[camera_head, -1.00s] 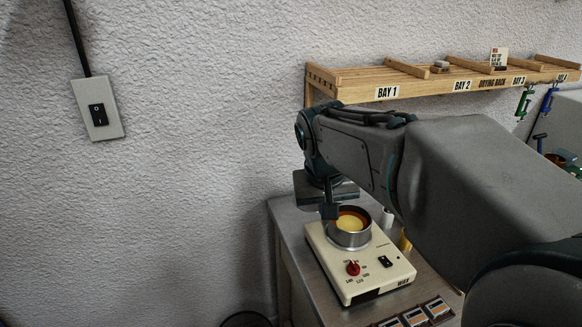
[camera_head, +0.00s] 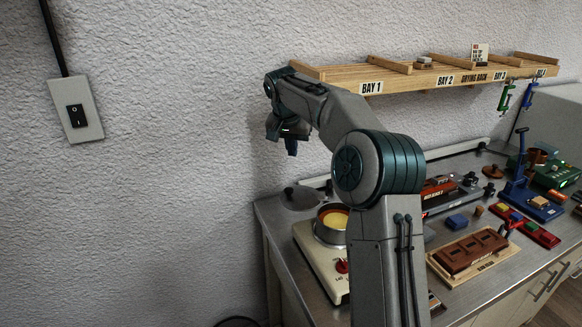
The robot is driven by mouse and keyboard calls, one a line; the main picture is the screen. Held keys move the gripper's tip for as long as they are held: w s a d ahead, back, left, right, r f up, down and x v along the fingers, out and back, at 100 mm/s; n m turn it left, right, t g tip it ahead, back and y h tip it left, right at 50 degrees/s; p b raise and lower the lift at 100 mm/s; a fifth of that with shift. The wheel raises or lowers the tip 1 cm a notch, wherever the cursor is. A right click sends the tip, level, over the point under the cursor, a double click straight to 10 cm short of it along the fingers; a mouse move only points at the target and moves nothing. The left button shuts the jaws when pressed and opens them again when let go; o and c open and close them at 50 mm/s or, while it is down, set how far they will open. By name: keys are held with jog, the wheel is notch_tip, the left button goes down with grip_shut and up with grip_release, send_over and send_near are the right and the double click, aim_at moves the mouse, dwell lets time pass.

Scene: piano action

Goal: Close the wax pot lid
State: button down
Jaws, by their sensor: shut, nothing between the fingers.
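The wax pot (camera_head: 329,235) is a metal cup with a dark inner rim and yellow wax showing, so its top is uncovered. It sits on a cream heater base (camera_head: 312,262) with a red knob (camera_head: 342,266); my arm hides the base's right part. A flat grey round piece (camera_head: 302,200) with a dark knob lies just behind and left of the pot; it looks like the lid, standing open. My gripper (camera_head: 290,147) is shut and empty, in the air above and left of the pot, clear of it.
A wooden drying rack (camera_head: 400,79) hangs on the wall behind my arm. The metal bench (camera_head: 459,224) holds a brown tray (camera_head: 470,252), a blue press (camera_head: 527,190) and other small tools to the right. The space left of the bench, before the wall, is free.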

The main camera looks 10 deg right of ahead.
jog(key=p, duration=0.1)
send_over(304, 194)
jog(key=w+a, duration=0.2)
jog(key=w, duration=0.3)
jog(key=f, duration=0.9)
jog(key=shift+s, duration=0.25)
jog(key=shift+s+a+f, duration=0.15)
jog(key=shift+s+a, duration=0.3)
jog(key=shift+s, duration=0.35)
jog(key=shift+s+a+f, duration=0.1)
jog(key=shift+s+a, duration=0.3)
jog(key=shift+s, duration=0.4)
jog(key=shift+s+d, duration=0.1)
